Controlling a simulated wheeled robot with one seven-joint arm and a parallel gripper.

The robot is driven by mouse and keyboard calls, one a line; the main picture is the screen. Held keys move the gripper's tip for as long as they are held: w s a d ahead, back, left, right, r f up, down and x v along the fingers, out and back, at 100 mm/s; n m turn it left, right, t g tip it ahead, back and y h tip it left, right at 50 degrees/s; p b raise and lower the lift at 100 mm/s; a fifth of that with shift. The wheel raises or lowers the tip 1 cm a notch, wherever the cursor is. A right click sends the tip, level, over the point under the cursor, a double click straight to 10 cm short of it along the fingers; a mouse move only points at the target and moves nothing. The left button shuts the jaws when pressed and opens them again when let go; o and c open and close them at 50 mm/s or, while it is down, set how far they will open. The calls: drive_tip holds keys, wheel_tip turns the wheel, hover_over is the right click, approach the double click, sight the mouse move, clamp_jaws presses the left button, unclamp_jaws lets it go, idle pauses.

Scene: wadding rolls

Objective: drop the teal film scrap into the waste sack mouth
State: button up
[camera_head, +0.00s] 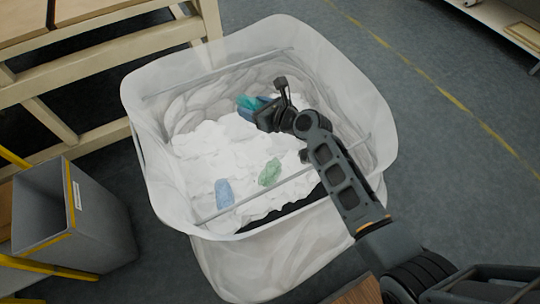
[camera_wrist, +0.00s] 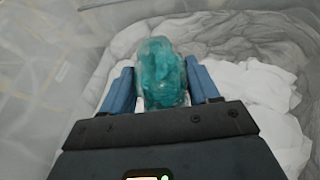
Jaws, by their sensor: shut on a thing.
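The teal film scrap (camera_wrist: 161,73) is a crumpled, translucent bundle between the two blue fingers of my gripper (camera_wrist: 161,88) in the wrist view. My gripper is shut on it. In the head view the teal scrap (camera_head: 247,103) shows at the tip of my gripper (camera_head: 252,106), over the far part of the open sack. The waste sack (camera_head: 255,262) is large, whitish and translucent, with a wide open mouth. White wadding (camera_head: 215,150) fills its inside. I cannot tell how high the scrap hangs above the wadding.
A blue scrap (camera_head: 224,193) and a green scrap (camera_head: 270,172) lie on the wadding. A grey bin (camera_head: 95,225) stands left of the sack. A wooden bench (camera_head: 110,47) stands behind at the left. Floor (camera_head: 440,120) is clear at the right.

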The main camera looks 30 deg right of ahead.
drive_tip(key=o, duration=1.1)
drive_tip(key=p+v, duration=0.1)
drive_tip(key=v, duration=0.6)
drive_tip(key=shift+s+d+r, duration=0.1)
drive_tip(key=shift+s+r, duration=0.1)
drive_tip(key=shift+s, duration=0.15)
